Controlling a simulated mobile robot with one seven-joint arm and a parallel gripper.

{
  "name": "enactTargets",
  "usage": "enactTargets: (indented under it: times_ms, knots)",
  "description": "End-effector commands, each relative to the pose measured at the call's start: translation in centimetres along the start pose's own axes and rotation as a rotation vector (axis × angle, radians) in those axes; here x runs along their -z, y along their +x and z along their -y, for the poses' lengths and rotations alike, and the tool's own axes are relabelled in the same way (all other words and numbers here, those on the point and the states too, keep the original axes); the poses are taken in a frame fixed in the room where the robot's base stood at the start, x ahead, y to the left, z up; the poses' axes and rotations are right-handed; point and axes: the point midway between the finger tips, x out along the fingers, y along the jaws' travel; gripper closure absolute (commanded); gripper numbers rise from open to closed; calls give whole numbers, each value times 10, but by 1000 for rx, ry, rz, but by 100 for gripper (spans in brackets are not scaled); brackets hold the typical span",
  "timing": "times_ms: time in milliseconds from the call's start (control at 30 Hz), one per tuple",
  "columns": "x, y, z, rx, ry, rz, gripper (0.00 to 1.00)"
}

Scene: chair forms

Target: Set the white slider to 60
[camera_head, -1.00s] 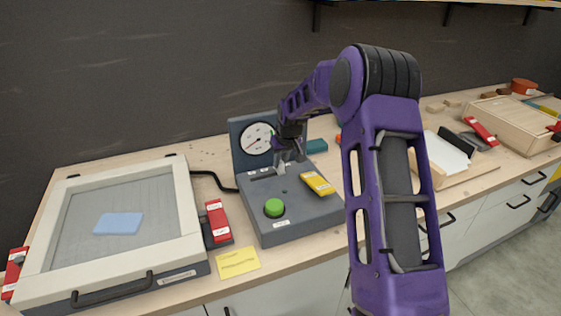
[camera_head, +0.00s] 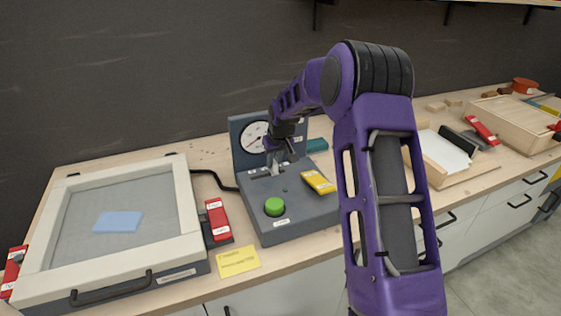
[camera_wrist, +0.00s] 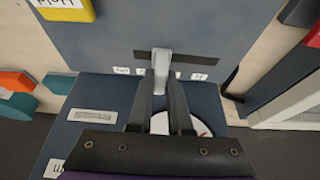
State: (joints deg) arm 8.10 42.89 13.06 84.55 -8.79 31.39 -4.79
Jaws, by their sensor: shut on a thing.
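The white slider (camera_wrist: 161,62) stands up out of a dark slot (camera_wrist: 200,58) in the wrist view. My gripper (camera_wrist: 162,80) is shut on it, one finger on each side. In the head view my gripper (camera_head: 275,166) is over the back of the grey control box (camera_head: 300,208), in front of the dial gauge (camera_head: 254,137). The fingers and wrist partly hide the slider there. Small white scale labels (camera_wrist: 198,76) lie along the slot, but their numbers are too small to read. The gauge is partly hidden in the wrist view.
A green button (camera_head: 275,206) and a yellow labelled block (camera_head: 319,181) are on the box. A white-framed machine (camera_head: 188,215) and a red labelled block (camera_head: 217,220) stand to the left. A yellow note (camera_head: 238,262) lies in front. A wooden tray (camera_head: 440,170) is on the right.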

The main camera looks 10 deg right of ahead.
Motion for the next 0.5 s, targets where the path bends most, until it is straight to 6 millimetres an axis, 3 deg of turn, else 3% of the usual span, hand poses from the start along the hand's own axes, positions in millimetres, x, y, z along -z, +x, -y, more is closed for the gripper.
enactTargets:
  times_ms: [100,367,400,500]
  knots:
    - [0,1,19,2,-3,0,100]
    - [-1,0,20,1,0,0,100]
    - [-1,0,20,1,0,0,79]
    - [-1,0,20,1,0,0,61]
